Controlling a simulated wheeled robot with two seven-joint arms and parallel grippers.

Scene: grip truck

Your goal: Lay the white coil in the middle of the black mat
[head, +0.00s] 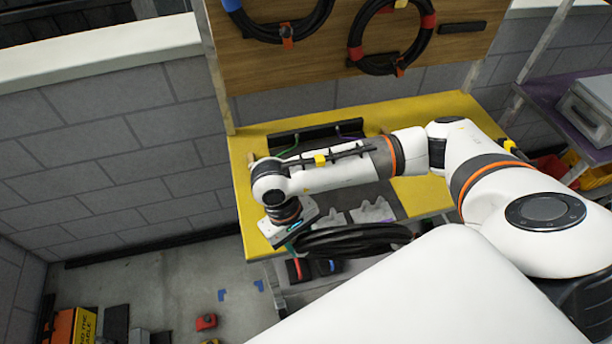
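I cannot make out a white coil in the head view; my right arm covers much of the table. A dark mat (385,190) lies on the yellow table (425,195), partly hidden under that arm. My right gripper (290,244) is at the table's front left edge, pointing down and seen from above. Its fingertips are mostly hidden, so I cannot tell its opening. A black cable coil (350,238) is right beside it at the front edge; whether they touch is unclear. My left gripper is not in view.
Grey bracket-like pieces (374,211) lie near the front of the mat. A black tray or rail (316,137) is at the back. Black coils (392,40) hang on the wooden board (330,60). A purple shelf (560,110) stands at the right.

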